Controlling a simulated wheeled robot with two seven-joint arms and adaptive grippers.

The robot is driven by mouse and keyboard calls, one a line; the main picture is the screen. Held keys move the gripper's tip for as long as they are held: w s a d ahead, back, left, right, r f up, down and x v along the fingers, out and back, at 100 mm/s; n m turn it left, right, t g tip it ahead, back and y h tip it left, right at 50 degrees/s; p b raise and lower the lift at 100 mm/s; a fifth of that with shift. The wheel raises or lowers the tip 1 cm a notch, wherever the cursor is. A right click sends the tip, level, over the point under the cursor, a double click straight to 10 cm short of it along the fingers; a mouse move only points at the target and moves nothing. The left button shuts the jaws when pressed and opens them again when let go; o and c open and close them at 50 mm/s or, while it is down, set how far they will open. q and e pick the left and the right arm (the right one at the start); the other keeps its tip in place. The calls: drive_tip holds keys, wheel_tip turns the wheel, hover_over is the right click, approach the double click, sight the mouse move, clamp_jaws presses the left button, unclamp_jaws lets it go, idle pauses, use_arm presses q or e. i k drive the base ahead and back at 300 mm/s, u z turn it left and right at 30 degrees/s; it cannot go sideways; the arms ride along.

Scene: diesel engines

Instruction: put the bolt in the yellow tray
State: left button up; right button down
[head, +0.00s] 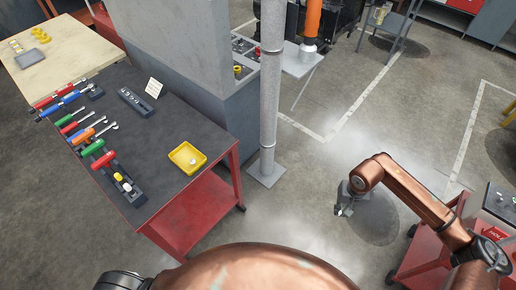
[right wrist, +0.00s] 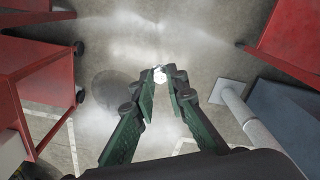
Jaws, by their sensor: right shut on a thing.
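My right gripper (head: 343,209) hangs over the open floor, right of the workbench and the grey post. In the right wrist view its two green-padded fingers are shut at the tips on a bright silver bolt (right wrist: 160,75), whose hexagonal end shows. In the head view the bolt is too small to make out clearly. The yellow tray (head: 174,158) sits on the dark workbench, near its right front corner, well left of the gripper. A small silver piece (head: 193,161) lies in the tray. My left gripper is not in view.
The red-framed workbench (head: 140,85) holds several tools, a dark rack (head: 136,103) with silver pieces, and a white card (head: 155,87). A grey post (head: 270,90) stands between bench and gripper. A red cart (head: 425,250) is at right. The floor between is clear.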

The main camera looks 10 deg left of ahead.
sight(184, 156)
drive_tip(key=u, duration=1.7)
